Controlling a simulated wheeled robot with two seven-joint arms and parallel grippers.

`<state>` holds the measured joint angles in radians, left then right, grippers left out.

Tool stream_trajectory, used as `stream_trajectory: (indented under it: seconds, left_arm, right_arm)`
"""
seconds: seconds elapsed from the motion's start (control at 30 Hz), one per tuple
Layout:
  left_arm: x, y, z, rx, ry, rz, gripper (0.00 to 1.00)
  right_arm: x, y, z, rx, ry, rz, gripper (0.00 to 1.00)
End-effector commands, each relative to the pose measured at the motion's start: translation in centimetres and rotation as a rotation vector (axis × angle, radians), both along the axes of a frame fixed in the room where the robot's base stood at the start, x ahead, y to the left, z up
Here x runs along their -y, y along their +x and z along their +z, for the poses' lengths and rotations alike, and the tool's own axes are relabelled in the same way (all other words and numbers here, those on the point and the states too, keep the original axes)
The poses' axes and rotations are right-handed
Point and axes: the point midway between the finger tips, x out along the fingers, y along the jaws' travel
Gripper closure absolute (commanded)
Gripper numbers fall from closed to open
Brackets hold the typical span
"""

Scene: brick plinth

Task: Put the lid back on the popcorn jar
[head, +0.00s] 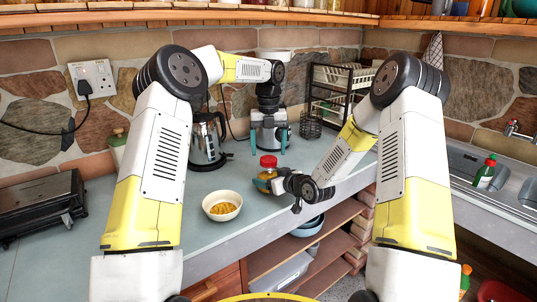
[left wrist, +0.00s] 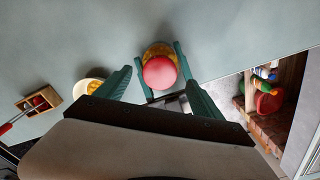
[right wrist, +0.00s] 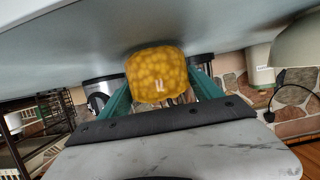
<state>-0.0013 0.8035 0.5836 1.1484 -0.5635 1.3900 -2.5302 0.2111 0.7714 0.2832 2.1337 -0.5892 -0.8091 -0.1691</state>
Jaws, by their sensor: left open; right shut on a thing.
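The popcorn jar (head: 266,175) is clear with yellow kernels inside and stands out in front of the kettle. The red lid (head: 268,161) appears to sit on top of it; from above, in the left wrist view, the lid (left wrist: 160,72) covers most of the jar's top. My right gripper (head: 275,184) is shut on the jar from the side. The right wrist view shows the jar (right wrist: 157,73) between its teal fingers, with the lid hidden. My left gripper (head: 270,146) points down, open and empty, above the lid with its fingers apart on both sides.
A cream bowl (head: 222,215) of yellow kernels stands on the grey counter (head: 205,240), left of the jar. A steel kettle (head: 207,140) is behind, a black grill (head: 40,208) far left, a dish rack (head: 345,85) behind right. Open shelves (head: 310,255) lie below the front edge.

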Motion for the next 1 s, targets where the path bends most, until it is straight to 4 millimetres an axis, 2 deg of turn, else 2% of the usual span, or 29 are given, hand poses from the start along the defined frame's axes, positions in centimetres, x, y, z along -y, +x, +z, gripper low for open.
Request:
stream_trajectory:
  seconds: [0.03, 0.2, 0.4, 0.6, 0.87, 0.9, 1.0]
  left_arm:
    - [0.1, 0.1, 1.3, 0.005, -0.002, 0.001, 0.23]
    - [0.1, 0.1, 4.9, 0.003, -0.002, 0.001, 0.23]
    - [0.1, 0.1, 8.2, 0.002, -0.001, 0.000, 0.23]
    - [0.0, 0.0, 9.3, 0.000, 0.000, 0.000, 0.23]
    - [0.0, 0.0, 9.4, -0.001, 0.000, 0.000, 0.23]
    - [0.0, 0.0, 9.4, -0.001, 0.000, 0.000, 0.23]
    - [0.0, 0.0, 9.4, -0.001, 0.000, 0.000, 0.23]
  right_arm:
    - [0.0, 0.0, 0.0, -0.001, 0.000, 0.001, 1.00]
    - [0.0, 0.0, 0.0, -0.001, 0.000, 0.001, 1.00]
    - [0.0, 0.0, 0.0, 0.000, 0.000, 0.001, 1.00]
    - [0.0, 0.0, 0.0, 0.000, 0.000, 0.001, 1.00]
    - [0.0, 0.0, 0.0, 0.000, 0.000, 0.001, 1.00]
    - [0.0, 0.0, 0.0, 0.000, 0.000, 0.001, 0.18]
    - [0.0, 0.0, 0.0, 0.000, 0.000, 0.001, 0.01]
